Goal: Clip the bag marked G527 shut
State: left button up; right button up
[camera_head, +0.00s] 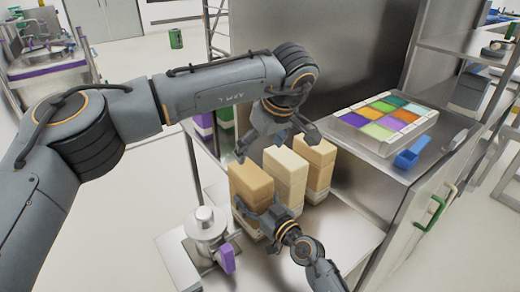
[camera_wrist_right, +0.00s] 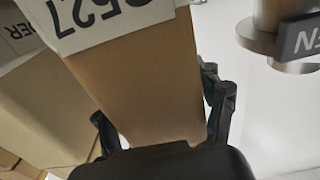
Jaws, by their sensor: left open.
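Three tan bags stand upright in a row on the metal table. The nearest bag (camera_head: 251,180) has my right gripper (camera_head: 258,207) at its side. In the right wrist view this bag (camera_wrist_right: 145,85) carries a white label, upside down and cut off, with 527 readable. The right gripper's fingers (camera_wrist_right: 165,115) sit on both sides of the bag and appear closed on it. My left gripper (camera_head: 278,143) is open above and behind the bags, pointing down. A small bluish patch shows by its fingers, too small to identify. I cannot make out a clip.
The middle bag (camera_head: 286,175) and far bag (camera_head: 318,165) stand close beside it. A metal device with a purple handle (camera_head: 226,258) stands at the left. On the higher counter are a tray of coloured squares (camera_head: 340,117) and a blue scoop (camera_head: 411,154). The table's right front is clear.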

jog(key=o, duration=0.5)
jog(key=shift+o, duration=0.2)
jog(key=v, duration=1.2)
